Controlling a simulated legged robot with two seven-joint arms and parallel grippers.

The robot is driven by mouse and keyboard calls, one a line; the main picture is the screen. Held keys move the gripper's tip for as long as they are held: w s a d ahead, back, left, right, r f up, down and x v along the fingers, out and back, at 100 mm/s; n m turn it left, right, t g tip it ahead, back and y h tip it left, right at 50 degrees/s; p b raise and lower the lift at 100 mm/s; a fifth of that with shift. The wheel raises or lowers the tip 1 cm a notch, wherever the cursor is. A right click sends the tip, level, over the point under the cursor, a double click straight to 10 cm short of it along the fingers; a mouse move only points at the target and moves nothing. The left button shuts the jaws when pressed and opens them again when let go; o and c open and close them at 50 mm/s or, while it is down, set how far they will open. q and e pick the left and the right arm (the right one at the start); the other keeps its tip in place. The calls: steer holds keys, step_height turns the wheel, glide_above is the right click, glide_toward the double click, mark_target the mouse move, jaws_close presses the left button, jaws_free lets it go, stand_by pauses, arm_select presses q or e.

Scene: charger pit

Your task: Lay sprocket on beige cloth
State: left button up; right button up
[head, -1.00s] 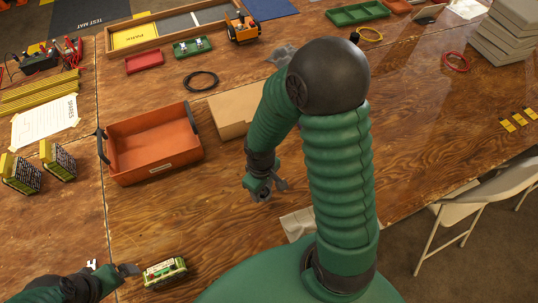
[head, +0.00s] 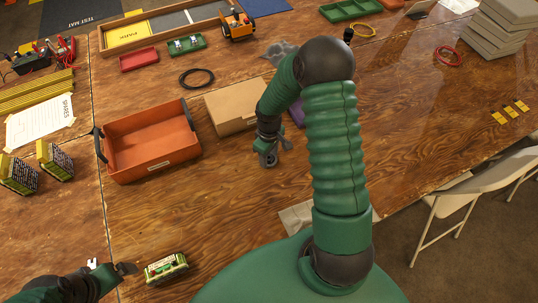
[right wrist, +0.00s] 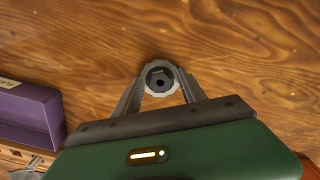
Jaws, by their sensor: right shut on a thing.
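The sprocket (right wrist: 160,79), a small grey toothed ring with a dark centre, is between the fingertips of my right gripper (right wrist: 161,88) in the right wrist view. That gripper is shut on it. In the head view my right gripper (head: 268,155) is over bare wood, in front of the cardboard box; the sprocket is too small to make out clearly there. The beige cloth (head: 293,217) lies near the front table edge, partly hidden behind my right arm, nearer to me than the gripper. My left gripper (head: 110,268) is open and empty at lower left, beside a green-and-cream block (head: 166,268).
An orange bin (head: 150,140) stands left of my right gripper. A cardboard box (head: 232,105) is behind the gripper. A purple box (right wrist: 28,115) is close by at left in the right wrist view. A folding chair (head: 470,195) is beyond the right table edge. The wood between bin and cloth is clear.

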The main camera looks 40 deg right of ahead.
steer(key=shift+f, duration=0.15)
steer(key=o, duration=1.1)
steer(key=shift+s, duration=0.1)
steer(key=o, duration=0.3)
steer(key=shift+d, duration=0.2)
steer(key=shift+a, duration=0.1)
